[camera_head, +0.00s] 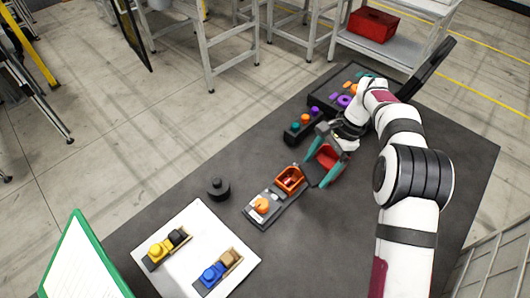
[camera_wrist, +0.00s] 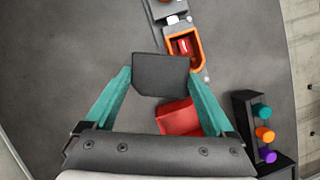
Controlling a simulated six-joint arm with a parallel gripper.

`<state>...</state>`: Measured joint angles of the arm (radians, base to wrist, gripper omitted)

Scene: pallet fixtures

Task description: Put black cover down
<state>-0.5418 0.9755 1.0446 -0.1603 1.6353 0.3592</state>
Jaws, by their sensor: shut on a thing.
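My gripper (camera_wrist: 160,82) has teal fingers and is shut on a flat black cover (camera_wrist: 160,73), held between the fingertips. In the head view the cover (camera_head: 314,172) shows as a dark plate beside the orange open box. The orange box (camera_wrist: 184,64) sits on a grey base (camera_head: 255,216), and a red and white part shows inside it in the wrist view. How high the cover is above the table is unclear.
A red piece (camera_wrist: 180,117) shows between my fingers; whether it lies on the table is unclear. A black peg rack (camera_head: 303,130) stands behind. A round black knob piece (camera_head: 218,190) is left of the base. A white board (camera_head: 205,226) holds yellow and blue parts.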

